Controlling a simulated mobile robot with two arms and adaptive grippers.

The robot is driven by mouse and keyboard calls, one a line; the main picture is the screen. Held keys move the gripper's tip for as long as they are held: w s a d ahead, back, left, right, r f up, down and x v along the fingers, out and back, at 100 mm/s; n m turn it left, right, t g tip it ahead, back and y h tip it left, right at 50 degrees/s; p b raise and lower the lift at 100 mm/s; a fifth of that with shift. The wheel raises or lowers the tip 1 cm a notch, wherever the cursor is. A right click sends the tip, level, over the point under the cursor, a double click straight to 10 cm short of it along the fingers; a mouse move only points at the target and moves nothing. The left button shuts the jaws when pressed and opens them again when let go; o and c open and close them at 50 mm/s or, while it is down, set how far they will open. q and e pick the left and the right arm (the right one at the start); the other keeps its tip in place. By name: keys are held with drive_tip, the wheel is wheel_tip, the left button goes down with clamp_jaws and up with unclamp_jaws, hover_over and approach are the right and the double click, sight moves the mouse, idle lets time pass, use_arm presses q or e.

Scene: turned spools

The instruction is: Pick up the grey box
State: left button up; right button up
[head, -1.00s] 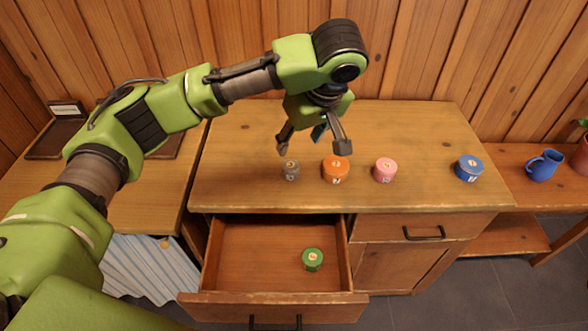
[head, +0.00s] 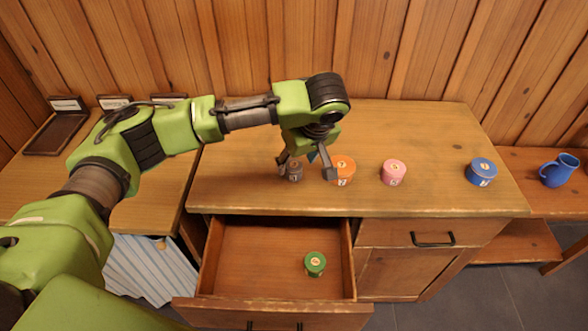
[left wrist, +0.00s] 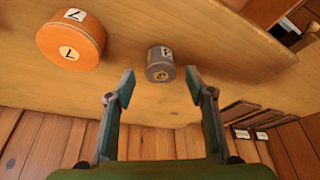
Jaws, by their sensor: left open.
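The grey box (head: 295,171) is a small round canister with a pale label, upright on the wooden cabinet top (head: 240,190). My left gripper (head: 305,168) is open around or just above it, with a finger to either side in the head view. In the left wrist view the grey box (left wrist: 160,63) shows between and just beyond the open fingertips (left wrist: 160,82), with a gap on both sides. An orange box (head: 344,172) stands close to its right, near the right finger; it also shows in the left wrist view (left wrist: 72,42). My right gripper is not in view.
A pink box (head: 394,173) and a blue box (head: 481,172) stand farther right on the top. Below, an open drawer (head: 235,272) holds a green box (head: 315,264). A blue mug (head: 557,171) is at right. Labelled trays (head: 55,133) lie at left.

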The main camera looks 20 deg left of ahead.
sight(294, 165)
use_arm(q)
drive_tip(key=x, duration=0.4)
drive_tip(key=c, duration=1)
drive_tip(key=shift+r, duration=0.15)
